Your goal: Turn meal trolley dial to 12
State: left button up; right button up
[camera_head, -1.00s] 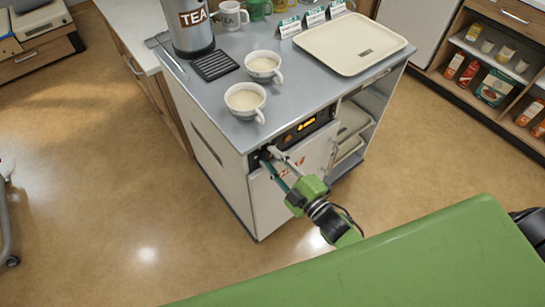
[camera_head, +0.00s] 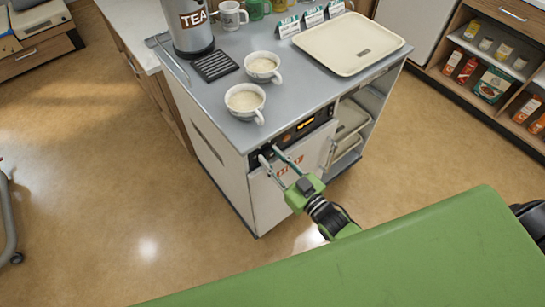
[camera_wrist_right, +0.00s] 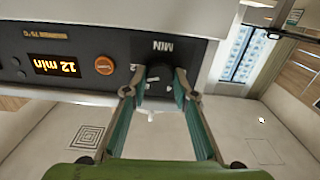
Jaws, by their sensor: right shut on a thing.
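The meal trolley (camera_head: 222,172) stands in the middle of the head view, with a dark control panel (camera_head: 318,124) high on its front. In the right wrist view the panel is upside down and its lit display (camera_wrist_right: 54,65) reads "12 min". The black dial (camera_wrist_right: 159,76) sits beside it, under the "MIN" label. My right gripper (camera_head: 270,154) is at the panel's left end, shut on the dial, with one finger on each side, as the right wrist view (camera_wrist_right: 160,90) shows. The fingers partly hide the dial. My left gripper is not in view.
Two full cups (camera_head: 245,101) stand near the trolley top's front edge, above my right gripper. A tea urn (camera_head: 188,28) and a cream tray (camera_head: 345,43) are farther back. An orange button (camera_wrist_right: 104,65) lies between display and dial. A green surface (camera_head: 400,262) fills the foreground.

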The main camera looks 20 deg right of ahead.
jog(key=shift+f+m, duration=0.1)
jog(key=shift+m, duration=1.5)
jog(key=o, duration=1.1)
jog(key=v, duration=1.2)
